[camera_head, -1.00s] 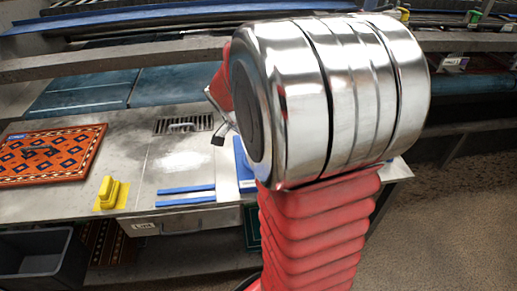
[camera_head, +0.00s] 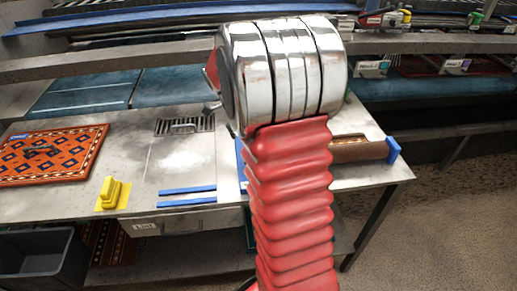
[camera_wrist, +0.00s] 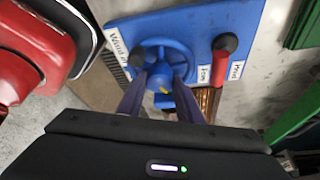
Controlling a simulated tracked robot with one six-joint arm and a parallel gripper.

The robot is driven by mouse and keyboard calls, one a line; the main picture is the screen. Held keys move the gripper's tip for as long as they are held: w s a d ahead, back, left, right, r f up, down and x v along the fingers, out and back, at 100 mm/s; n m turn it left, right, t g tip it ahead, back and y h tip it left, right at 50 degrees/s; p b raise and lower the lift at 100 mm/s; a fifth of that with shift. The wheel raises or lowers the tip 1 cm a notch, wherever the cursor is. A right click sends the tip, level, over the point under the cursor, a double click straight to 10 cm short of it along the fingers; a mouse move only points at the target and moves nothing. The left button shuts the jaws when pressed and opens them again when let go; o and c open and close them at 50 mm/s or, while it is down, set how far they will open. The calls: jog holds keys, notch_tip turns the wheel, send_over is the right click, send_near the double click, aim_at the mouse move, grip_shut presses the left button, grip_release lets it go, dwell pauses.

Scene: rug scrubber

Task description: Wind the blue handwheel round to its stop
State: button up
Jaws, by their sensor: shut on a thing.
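The blue handwheel (camera_wrist: 181,55) shows in the wrist view, mounted on a blue panel (camera_wrist: 190,22). A yellow mark (camera_wrist: 163,91) shows at its near side. My gripper (camera_wrist: 160,82) has its two fingers at the wheel, one on each side of its near part, and is shut on it. The exact contact is hard to see. In the head view the wheel is hidden behind my arm.
A red lever with a black knob (camera_wrist: 221,62) stands right of the wheel, by "Low" and "High" labels. On the bench are an orange patterned rug (camera_head: 50,155), a yellow block (camera_head: 112,192) and a drain grate (camera_head: 185,124). A brown roller (camera_head: 358,152) lies right of my arm.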

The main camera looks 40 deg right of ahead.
jog(key=m+y, duration=0.1)
jog(key=m, duration=0.1)
jog(key=m+y, duration=0.1)
jog(key=m, duration=0.2)
jog(key=shift+w+d+m+g, duration=0.2)
jog(key=shift+m+g, duration=0.1)
jog(key=m+y, duration=0.2)
jog(key=m, duration=0.3)
jog(key=shift+d+m, duration=0.15)
jog(key=shift+m, duration=0.15)
jog(key=o, duration=1)
jog(key=shift+s, duration=0.1)
jog(key=v, duration=1.3)
jog(key=shift+d+r, duration=0.25)
jog(key=shift+r, duration=0.1)
